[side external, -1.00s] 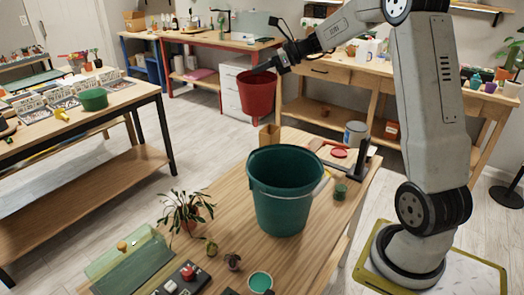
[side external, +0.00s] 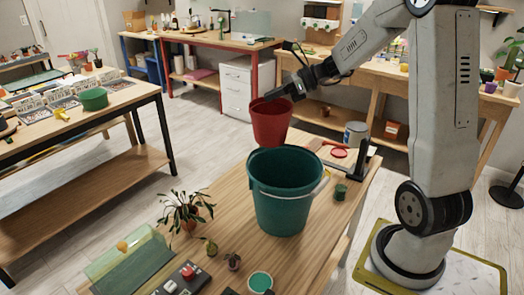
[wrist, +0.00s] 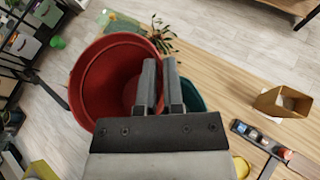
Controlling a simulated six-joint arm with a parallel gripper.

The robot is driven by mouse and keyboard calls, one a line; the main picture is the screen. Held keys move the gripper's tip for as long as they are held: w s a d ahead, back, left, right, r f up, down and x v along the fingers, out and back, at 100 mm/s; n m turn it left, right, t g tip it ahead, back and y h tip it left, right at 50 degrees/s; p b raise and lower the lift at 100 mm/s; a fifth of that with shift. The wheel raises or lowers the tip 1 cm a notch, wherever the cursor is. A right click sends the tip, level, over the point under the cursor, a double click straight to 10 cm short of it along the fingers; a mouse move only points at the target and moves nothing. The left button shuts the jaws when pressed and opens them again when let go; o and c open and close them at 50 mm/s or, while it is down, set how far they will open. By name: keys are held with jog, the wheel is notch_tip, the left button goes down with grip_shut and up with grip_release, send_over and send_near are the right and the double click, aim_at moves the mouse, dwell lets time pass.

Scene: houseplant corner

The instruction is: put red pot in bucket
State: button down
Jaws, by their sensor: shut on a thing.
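The red pot (side external: 271,126) hangs from my gripper (side external: 268,98) in the side external view, just above and behind the bucket's back rim. My gripper is shut on the pot's rim. The dark green bucket (side external: 283,200) stands upright and open on the wooden table, with a pale handle across its front. In the wrist view the red pot (wrist: 108,80) is seen from above, left of the fingers (wrist: 158,88), and looks empty. The pot and fingers hide most of the bucket (wrist: 192,95) there.
A potted plant (side external: 187,212), small seedlings and a green-lidded clear box (side external: 130,262) stand at the table's front left. A paint can (side external: 354,135) and a small green pot (side external: 340,192) are right of the bucket. A wooden box (wrist: 283,102) shows in the wrist view.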

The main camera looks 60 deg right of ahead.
jog(key=shift+f, duration=0.6)
jog(key=shift+f, duration=0.1)
notch_tip(320, 180, down, 13)
jog(key=shift+f, duration=0.2)
jog(key=shift+f, duration=0.1)
jog(key=shift+f, duration=2.05)
jog(key=shift+f, duration=0.6)
jog(key=c, duration=0.7)
grip_release()
jog(key=shift+c, duration=0.2)
